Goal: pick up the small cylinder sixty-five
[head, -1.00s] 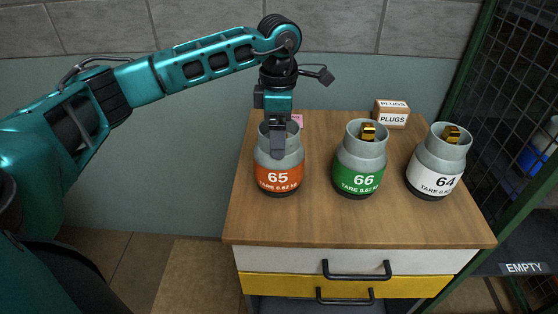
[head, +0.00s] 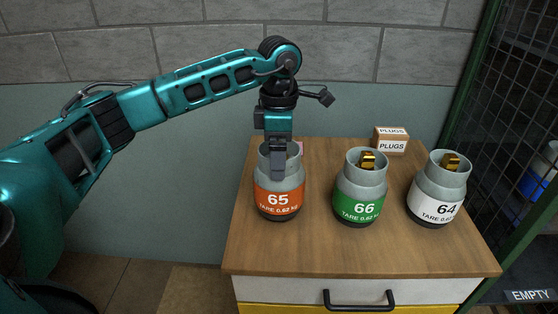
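The small cylinder sixty-five (head: 278,199), grey with an orange label reading 65, stands upright at the left of the wooden cabinet top (head: 310,250). My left gripper (head: 277,174) points straight down at its collar, and the fingers overlap the collar's front. The fingers look close together in this side-on view, and the collar hides what lies behind them. I cannot tell whether they are shut on anything. The cylinder's valve is hidden behind the gripper. My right gripper is not in view.
Cylinder 66 (head: 359,207), green label, stands to the right, with cylinder 64 (head: 436,209), white label, beyond it. Both show brass valves. A plugs box (head: 391,146) sits at the back, and a pink item (head: 299,147) is partly hidden. A mesh cage (head: 500,110) borders the right.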

